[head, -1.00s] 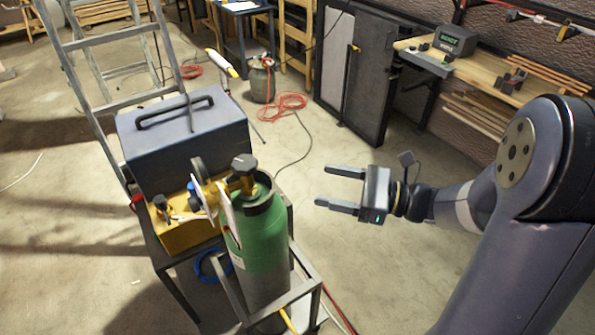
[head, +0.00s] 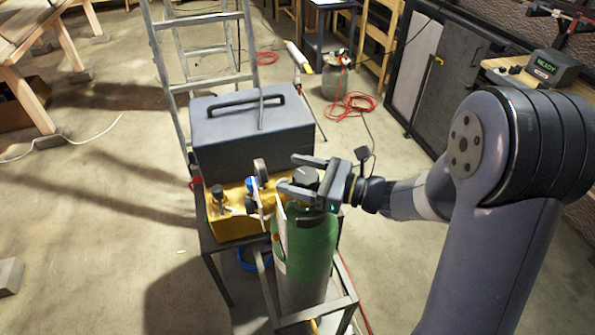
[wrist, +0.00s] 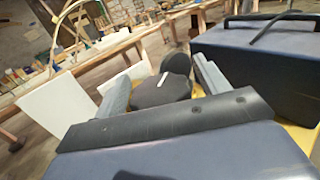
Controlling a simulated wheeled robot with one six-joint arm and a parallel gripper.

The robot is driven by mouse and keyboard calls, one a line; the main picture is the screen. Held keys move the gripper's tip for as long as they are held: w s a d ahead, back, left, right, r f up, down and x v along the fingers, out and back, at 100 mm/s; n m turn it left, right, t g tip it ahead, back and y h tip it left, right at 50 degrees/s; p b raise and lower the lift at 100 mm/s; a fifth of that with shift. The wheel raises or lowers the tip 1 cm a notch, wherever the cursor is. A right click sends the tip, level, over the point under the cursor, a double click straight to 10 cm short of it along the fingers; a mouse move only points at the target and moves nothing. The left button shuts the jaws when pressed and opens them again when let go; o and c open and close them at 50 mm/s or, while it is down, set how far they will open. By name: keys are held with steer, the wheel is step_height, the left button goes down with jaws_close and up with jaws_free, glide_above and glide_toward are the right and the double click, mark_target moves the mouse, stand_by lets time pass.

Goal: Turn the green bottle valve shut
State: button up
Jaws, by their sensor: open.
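The green bottle (head: 312,240) stands upright in a grey metal frame, its lower part pale grey. Its dark valve knob (head: 306,176) is at the top. My gripper (head: 291,172) is open at knob height, one finger on the far side of the knob and one on the near side. In the wrist view the dark knob (wrist: 160,92) shows between the two grey fingers, with a small white mark on it. I cannot tell whether either finger touches it. The brass valve body is mostly hidden by the gripper.
A dark blue case (head: 250,135) with a handle stands close behind left of the bottle. A yellow box (head: 232,222) with small fittings sits in front of it, beside the bottle. A ladder (head: 205,50) stands behind.

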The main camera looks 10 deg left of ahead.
steer(key=c, duration=1)
steer(key=shift+o, duration=0.2)
steer(key=shift+f+m+t+b, duration=0.15)
steer(key=shift+m+t+b, duration=0.3)
steer(key=shift+t, duration=0.25)
steer(key=m+t+b, duration=0.1)
steer(key=m+t+h+b, duration=0.1)
steer(key=t+b, duration=0.1)
steer(key=m+t+h+b, duration=0.1)
steer(key=t, duration=0.1)
steer(key=shift+w+f, duration=0.15)
steer(key=shift+w, duration=0.1)
steer(key=m+t+h+b, duration=0.1)
steer(key=b, duration=0.1)
steer(key=m+t+b, duration=0.1)
steer(key=b, duration=0.1)
steer(key=shift+w+d+m+t+h, duration=0.15)
steer(key=shift+m+t+h, duration=0.1)
steer(key=shift+t+h, duration=0.15)
steer(key=shift+w+r+m+t+h+b, duration=0.1)
steer(key=shift+r+m+t+h+b, duration=0.1)
steer(key=shift+m+t+h+b, duration=0.4)
steer(key=shift+r, duration=0.1)
